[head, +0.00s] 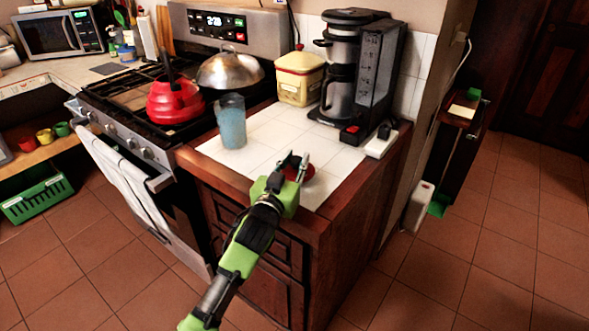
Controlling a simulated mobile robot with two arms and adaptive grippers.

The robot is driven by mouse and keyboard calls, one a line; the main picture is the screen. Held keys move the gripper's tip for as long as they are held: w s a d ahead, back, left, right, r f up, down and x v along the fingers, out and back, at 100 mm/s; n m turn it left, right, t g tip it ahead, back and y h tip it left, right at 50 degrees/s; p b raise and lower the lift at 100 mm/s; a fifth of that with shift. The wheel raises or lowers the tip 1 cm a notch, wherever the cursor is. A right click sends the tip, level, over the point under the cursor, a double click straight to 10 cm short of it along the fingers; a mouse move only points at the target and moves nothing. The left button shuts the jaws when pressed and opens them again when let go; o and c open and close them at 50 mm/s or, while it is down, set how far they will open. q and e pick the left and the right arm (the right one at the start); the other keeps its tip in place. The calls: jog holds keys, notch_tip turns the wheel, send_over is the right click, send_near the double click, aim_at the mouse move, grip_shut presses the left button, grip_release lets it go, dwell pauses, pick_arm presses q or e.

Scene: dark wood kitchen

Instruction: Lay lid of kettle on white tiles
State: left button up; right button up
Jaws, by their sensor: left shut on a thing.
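The red kettle (178,102) stands on the stove at the left, its black handle raised. My left gripper (297,166) is over the front part of the white tiles (265,160) on the wood-edged counter. It is shut on a small red thing, the kettle lid (308,172), mostly hidden behind the fingers. I cannot tell whether the lid touches the tiles or is held just above them. My right gripper is not in view.
A blue glass (232,121) stands on the tiles left of my gripper. A yellow canister (299,78) and a coffee machine (360,75) stand at the back. A metal dome (230,70) is on the stove. The middle tiles are clear.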

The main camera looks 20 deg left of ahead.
pick_arm(q)
notch_tip(320, 180, down, 2)
jog(key=shift+a+f, duration=0.1)
jog(key=shift+f, duration=0.15)
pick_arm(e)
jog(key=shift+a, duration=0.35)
pick_arm(q)
jog(key=shift+f, duration=0.1)
jog(key=o, duration=1.1)
